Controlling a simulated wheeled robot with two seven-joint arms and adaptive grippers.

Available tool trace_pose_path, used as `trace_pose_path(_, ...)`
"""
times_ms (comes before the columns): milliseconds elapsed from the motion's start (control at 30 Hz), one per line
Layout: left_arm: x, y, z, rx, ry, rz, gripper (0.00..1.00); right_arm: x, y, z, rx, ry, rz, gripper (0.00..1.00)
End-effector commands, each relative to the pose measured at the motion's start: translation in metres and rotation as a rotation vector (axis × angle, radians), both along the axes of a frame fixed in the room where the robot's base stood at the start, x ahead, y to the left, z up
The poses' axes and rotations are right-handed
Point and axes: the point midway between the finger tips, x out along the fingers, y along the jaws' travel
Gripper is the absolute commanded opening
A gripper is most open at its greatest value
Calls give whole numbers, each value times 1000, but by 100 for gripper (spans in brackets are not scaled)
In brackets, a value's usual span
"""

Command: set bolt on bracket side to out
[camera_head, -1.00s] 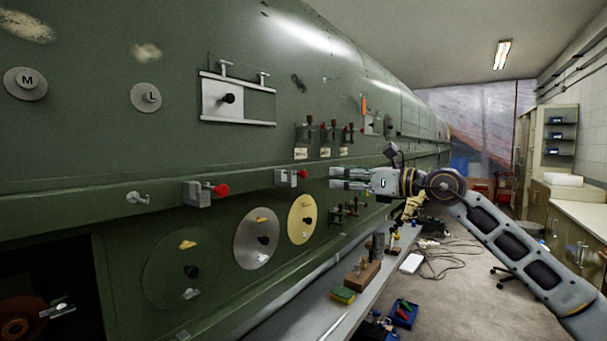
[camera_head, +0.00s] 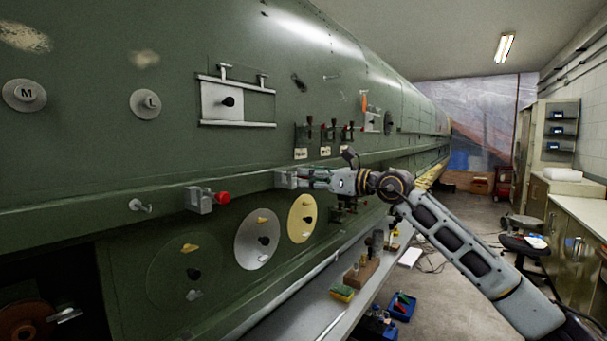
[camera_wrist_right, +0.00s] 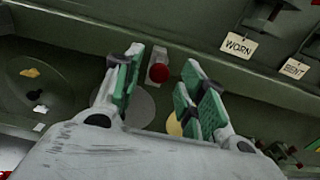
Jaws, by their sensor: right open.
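A grey bracket with a red-knobbed bolt (camera_head: 222,198) is on the green ledge of the fuselage side. A second grey bracket (camera_head: 284,180) sits further right on the ledge, its knob hidden by my right gripper (camera_head: 307,178). In the right wrist view, a bracket with a red knob (camera_wrist_right: 160,73) lies ahead between the spread green-padded fingers of my right gripper (camera_wrist_right: 160,95). The fingers are open and not closed on the knob. I cannot tell whether they touch it. My left gripper is not in view.
Below the ledge are a silver disc (camera_head: 258,240) and a yellow disc (camera_head: 302,219). Tags reading WORN (camera_wrist_right: 239,45) and BENT (camera_wrist_right: 295,68) hang to the right.

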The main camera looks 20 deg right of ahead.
Motion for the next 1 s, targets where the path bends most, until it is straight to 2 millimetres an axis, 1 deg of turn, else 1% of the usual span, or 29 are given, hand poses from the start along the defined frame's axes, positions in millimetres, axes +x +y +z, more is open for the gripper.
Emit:
trace_pose_path(33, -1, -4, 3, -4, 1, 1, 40, 4, 4, 2, 1, 1, 1, 41)
trace_pose_path(100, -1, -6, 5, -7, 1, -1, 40, 9, 8, 2, 1, 0, 1, 41)
trace_pose_path(300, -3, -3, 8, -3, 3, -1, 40, 20, 15, 1, 1, 0, 0, 41)
trace_pose_path(500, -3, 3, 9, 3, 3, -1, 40, 23, 18, 0, 0, 0, -1, 41)
trace_pose_path(733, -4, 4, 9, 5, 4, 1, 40, 23, 18, 0, 0, 0, -1, 41)
trace_pose_path(1000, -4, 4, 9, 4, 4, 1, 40, 23, 18, 0, 0, 0, -1, 6)
